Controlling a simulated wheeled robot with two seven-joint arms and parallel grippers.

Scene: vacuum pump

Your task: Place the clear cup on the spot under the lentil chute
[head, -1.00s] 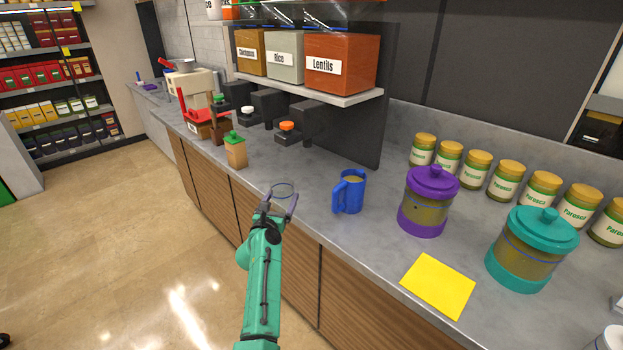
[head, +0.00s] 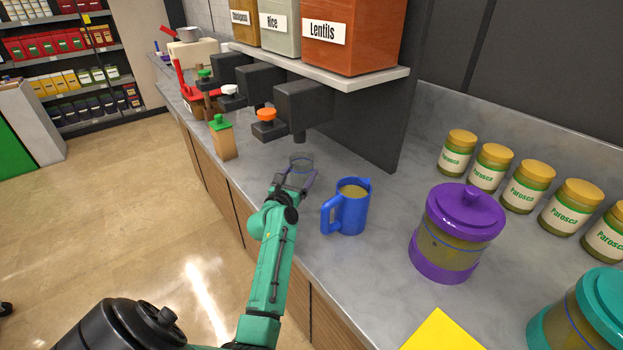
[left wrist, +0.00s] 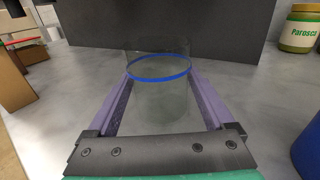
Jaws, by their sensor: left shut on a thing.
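The clear cup (head: 301,162) is see-through with a blue ring, which shows well in the left wrist view (left wrist: 158,68). My left gripper (head: 295,178) is shut on the cup, with one purple finger on each side of it. The cup looks upright, over the counter in front of the lentil chute (head: 298,128). I cannot tell whether it touches the counter. The chute hangs under the shelf, below the orange Lentils bin (head: 352,35). The spot under the chute cannot be made out. My right gripper is not in view.
A blue mug (head: 348,210) stands close to the right of my left gripper. A purple-lidded jar (head: 456,235) is farther right. A small green-topped box (head: 222,140) stands to the left. A dark upright panel (head: 385,115) supports the shelf.

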